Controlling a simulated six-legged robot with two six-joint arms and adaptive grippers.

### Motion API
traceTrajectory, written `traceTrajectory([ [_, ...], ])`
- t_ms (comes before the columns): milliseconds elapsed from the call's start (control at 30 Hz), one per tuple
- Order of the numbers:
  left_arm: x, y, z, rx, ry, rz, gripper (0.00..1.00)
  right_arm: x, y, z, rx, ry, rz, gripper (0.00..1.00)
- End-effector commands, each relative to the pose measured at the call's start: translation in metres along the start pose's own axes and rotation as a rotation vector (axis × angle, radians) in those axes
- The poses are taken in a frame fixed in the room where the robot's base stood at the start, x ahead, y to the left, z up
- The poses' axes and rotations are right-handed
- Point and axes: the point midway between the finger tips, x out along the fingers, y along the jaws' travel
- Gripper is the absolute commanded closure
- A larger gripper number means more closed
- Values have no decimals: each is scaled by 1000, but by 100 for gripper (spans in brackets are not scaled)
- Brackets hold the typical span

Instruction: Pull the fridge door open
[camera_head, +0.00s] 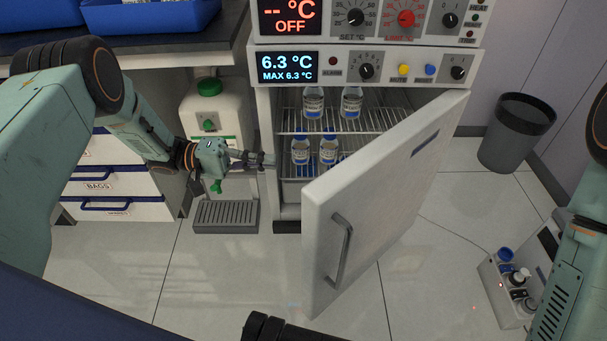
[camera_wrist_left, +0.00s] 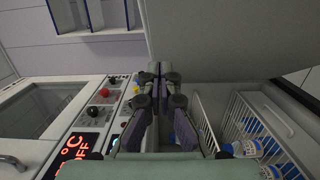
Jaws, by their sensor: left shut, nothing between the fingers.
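The fridge door (camera_head: 385,190) stands wide open, swung out to the right, with its dark handle (camera_head: 341,250) on the outer face. Inside the fridge, wire shelves (camera_head: 340,121) hold several bottles (camera_head: 328,148) with blue caps. My left gripper (camera_head: 268,159) is at the left edge of the fridge opening, apart from the handle. In the left wrist view its fingers (camera_wrist_left: 163,72) are shut and empty, in front of the grey door panel (camera_wrist_left: 225,35); contact cannot be told. My right arm shows at the right edge, but its gripper is out of view.
A white dispenser (camera_head: 208,125) with a drip tray (camera_head: 226,215) stands left of the fridge, beside drawers (camera_head: 115,184). A dark bin (camera_head: 516,132) stands right of the door. The floor in front is mostly clear.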

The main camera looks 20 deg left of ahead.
Motion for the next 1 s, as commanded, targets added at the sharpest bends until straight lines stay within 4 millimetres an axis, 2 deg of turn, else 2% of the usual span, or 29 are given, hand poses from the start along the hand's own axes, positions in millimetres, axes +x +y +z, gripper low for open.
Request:
traceTrajectory([
  [33, 11, -1, 1, -1, -3, 1, 100, 4, 0, 0, 0, 0, 0, 60],
  [300, 62, -2, 1, 1, -3, -1, 100, 16, 0, 0, 0, 0, 0, 60],
  [600, 83, -1, 24, 0, 0, 1, 100, 21, 0, 0, 0, 0, 0, 60],
  [1000, 87, 0, 28, 1, 2, 0, 100, 22, 0, 0, 0, 0, 0, 60],
])
